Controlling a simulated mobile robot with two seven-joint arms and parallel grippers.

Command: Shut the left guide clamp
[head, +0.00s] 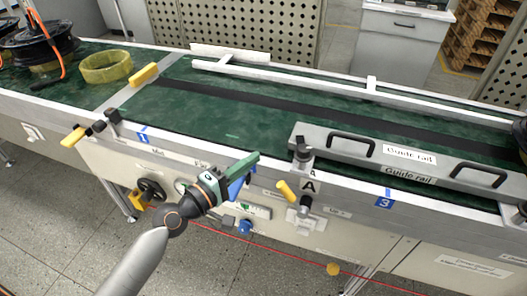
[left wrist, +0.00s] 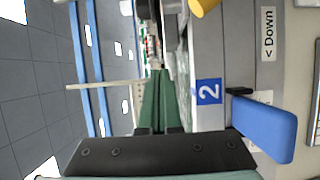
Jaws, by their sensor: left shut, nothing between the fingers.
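The guide clamp (head: 304,203) at plate A, on the conveyor's front side by the left end of the guide rail, has a yellow handle (head: 287,191) tilted outward to the left. A black knob (head: 303,146) stands above it at the rail's end. My left gripper (head: 246,166) has green fingers that are shut and empty, left of this clamp and apart from it. The fingers also show in the left wrist view (left wrist: 157,98). A yellow handle end (left wrist: 203,7) shows at that view's top edge. My right gripper is not in view.
A blue lever (head: 238,187) is beside my left gripper, and shows close by in the left wrist view (left wrist: 264,128). The grey guide rail (head: 405,172) lies along the front edge. Another yellow-handled clamp (head: 76,136) is at the far left. A yellow ring (head: 106,67) rests on the belt.

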